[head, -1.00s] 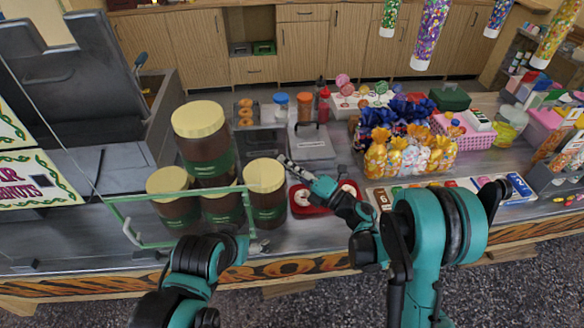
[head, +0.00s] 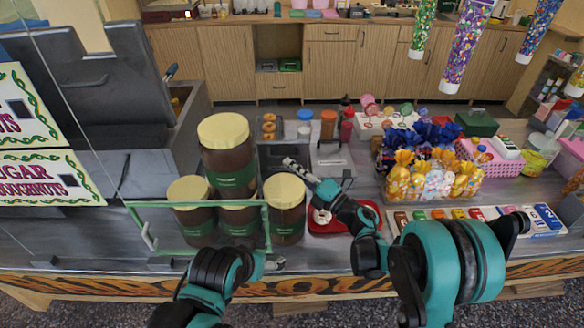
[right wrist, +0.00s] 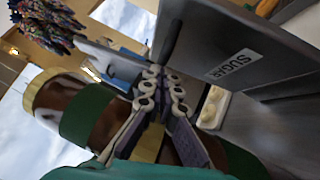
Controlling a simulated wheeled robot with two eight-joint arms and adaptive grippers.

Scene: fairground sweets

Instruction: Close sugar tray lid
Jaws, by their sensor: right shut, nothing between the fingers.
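A grey panel lettered SUGAR (right wrist: 233,64) stands at a slant close to my right fingers in the right wrist view. In the head view a grey lid-like plate with a handle (head: 332,166) lies right of the dark tray area (head: 270,150); its lettering cannot be read there. My right gripper (head: 290,164) is shut and empty, just behind the front right jar. Its fingers also show in the right wrist view (right wrist: 162,92). My left arm comes in at the bottom left; a small grey tip (head: 275,263) beside the green frame may be its gripper, state unclear.
Large brown jars with cream lids (head: 226,150) crowd the left of my right gripper. A red tray (head: 330,222) lies under my right forearm. Wrapped sweets (head: 430,178) stand to the right. A green-edged glass frame (head: 150,235) stands at the front left.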

